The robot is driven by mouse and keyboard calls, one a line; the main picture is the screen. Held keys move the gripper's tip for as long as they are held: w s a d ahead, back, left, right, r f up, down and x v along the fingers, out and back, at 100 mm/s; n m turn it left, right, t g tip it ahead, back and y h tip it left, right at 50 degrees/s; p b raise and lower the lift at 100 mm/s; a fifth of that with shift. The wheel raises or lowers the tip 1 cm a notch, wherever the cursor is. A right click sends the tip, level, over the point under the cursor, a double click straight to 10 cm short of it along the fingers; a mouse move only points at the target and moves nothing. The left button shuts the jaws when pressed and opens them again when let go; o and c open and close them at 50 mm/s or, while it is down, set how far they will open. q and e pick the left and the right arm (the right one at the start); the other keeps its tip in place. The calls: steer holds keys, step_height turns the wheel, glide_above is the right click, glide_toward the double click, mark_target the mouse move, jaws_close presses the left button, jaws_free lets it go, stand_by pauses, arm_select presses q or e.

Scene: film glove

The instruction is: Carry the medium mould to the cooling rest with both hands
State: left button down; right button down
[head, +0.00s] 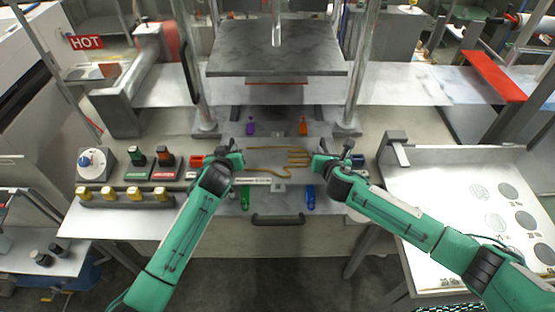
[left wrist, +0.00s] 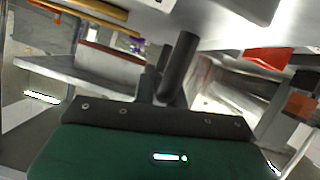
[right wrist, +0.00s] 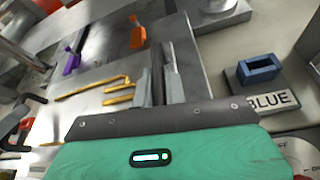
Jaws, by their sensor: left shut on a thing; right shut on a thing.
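The mould (head: 262,160) is a flat grey plate with a gold hand-shaped outline, lying level below the press in the head view. Part of its gold outline also shows in the right wrist view (right wrist: 118,98). My left gripper (head: 238,160) is shut on the mould's left side. My right gripper (head: 318,161) is shut on its right side. The fingers hide the exact grip points. Purple (head: 250,127) and orange (head: 303,126) clips stand behind the mould, green (head: 245,198) and blue (head: 311,198) ones in front. I cannot tell for certain which surface is the cooling rest.
A heavy grey press plate (head: 276,50) hangs between two posts behind. Switches and a dial (head: 92,163) are at left, below a HOT sign (head: 87,43).

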arm_select(q)
steer(key=shift+a, duration=0.1)
steer(key=shift+w+r, duration=0.1)
steer(key=shift+r, duration=0.05)
arm_select(e)
steer(key=shift+w+r, duration=0.1)
steer(key=shift+r, duration=0.05)
steer(key=shift+r, duration=0.1)
